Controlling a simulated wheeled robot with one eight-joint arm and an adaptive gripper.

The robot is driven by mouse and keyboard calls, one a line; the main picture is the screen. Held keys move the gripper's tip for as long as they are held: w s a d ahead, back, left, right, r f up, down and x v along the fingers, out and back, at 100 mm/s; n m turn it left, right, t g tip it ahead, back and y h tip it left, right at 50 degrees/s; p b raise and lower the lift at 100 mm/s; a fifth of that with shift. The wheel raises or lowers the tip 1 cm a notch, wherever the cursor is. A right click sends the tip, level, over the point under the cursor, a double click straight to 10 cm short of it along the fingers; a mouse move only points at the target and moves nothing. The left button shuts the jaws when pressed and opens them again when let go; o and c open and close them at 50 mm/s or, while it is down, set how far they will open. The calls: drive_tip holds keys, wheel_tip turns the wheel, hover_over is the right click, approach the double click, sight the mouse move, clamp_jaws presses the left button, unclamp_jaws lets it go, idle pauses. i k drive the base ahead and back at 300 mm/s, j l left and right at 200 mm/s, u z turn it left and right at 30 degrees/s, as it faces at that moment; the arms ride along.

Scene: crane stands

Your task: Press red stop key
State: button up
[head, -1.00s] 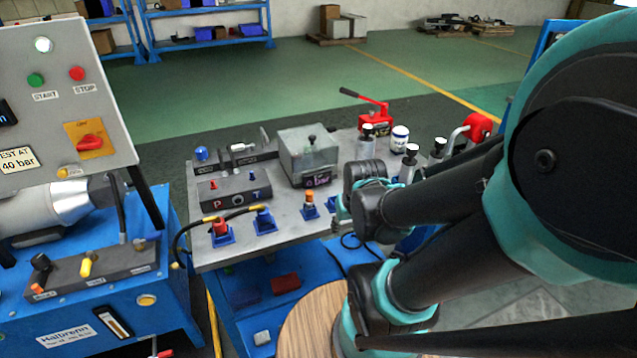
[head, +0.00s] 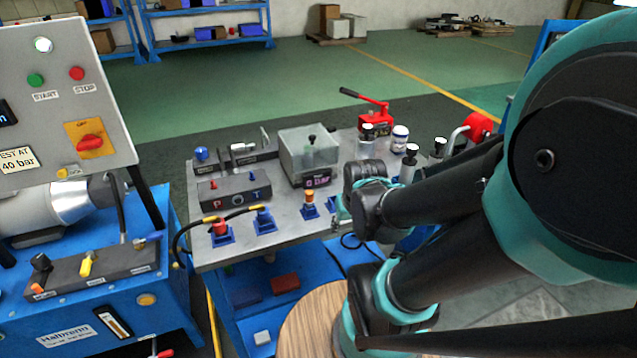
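The red stop key (head: 77,73) is a round red button on the upright grey control panel (head: 98,118) at the left. The word STOP is printed under it. A green start button (head: 36,80) sits to its left. My arm comes in from the right side and stays over the right part of the workbench, well apart from the panel. My gripper's fingers cannot be made out; the arm's own links cover that area.
A white lamp (head: 43,45) and a red rotary switch (head: 89,142) on an orange plate share the panel. The workbench (head: 215,258) carries valves, hoses, a clear box (head: 308,152) and a red hand pump (head: 375,118). A round wooden top (head: 305,325) stands in front. Open floor lies behind.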

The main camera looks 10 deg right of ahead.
sight(77, 73)
drive_tip(key=k+j+u, duration=0.1)
drive_tip(key=k+u, duration=0.25)
drive_tip(key=k, duration=0.15)
drive_tip(key=i+u, duration=0.15)
drive_tip(key=u, duration=0.3)
drive_tip(key=i+l+u, duration=0.15)
drive_tip(key=u, duration=0.25)
drive_tip(key=i+l+u, duration=0.1)
drive_tip(key=u, duration=0.35)
drive_tip(key=l, duration=0.1)
